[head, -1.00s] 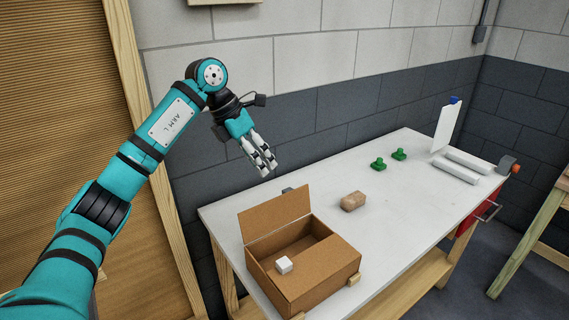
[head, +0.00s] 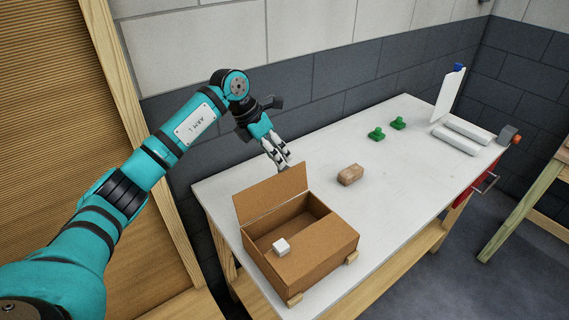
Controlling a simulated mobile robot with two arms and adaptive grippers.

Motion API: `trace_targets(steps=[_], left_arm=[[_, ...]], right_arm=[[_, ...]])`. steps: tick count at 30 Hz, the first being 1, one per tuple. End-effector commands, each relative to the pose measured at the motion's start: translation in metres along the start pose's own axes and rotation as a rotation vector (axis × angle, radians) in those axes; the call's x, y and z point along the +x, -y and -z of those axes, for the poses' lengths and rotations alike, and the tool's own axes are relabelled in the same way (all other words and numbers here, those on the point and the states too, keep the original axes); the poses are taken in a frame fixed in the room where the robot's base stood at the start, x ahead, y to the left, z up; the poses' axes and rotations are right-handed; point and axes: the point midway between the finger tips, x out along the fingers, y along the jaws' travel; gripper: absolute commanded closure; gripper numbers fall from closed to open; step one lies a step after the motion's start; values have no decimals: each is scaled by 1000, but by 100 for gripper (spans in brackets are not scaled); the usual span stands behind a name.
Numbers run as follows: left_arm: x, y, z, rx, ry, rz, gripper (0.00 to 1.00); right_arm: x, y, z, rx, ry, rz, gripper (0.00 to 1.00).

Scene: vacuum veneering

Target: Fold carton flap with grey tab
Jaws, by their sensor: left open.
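The brown cardboard carton (head: 318,252) stands on the near left part of the white table. Its far-left flap (head: 270,195) stands up, leaning slightly outward; its near-right top panel lies flat. The grey tab is not clearly visible now; the fingers cover the place where a small dark grey piece showed earlier. My right gripper is out of view.
On the white table (head: 400,190) lie a tan block (head: 350,175), two green pieces (head: 376,134) (head: 398,123) and white bars (head: 455,139). A white sheet (head: 449,96) stands at the far end. Small wooden blocks (head: 351,257) sit against the carton.

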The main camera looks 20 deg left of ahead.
Motion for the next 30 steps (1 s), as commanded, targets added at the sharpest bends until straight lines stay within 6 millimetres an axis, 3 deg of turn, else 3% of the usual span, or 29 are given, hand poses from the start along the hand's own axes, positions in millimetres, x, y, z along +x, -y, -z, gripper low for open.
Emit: trace_targets(steps=[9,21,30], left_arm=[[49,0,0,-1,-1,1,54],[59,0,0,0,0,-1,54],[59,0,0,0,0,-1,90]], right_arm=[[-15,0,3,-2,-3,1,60],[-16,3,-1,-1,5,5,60],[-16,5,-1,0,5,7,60]])
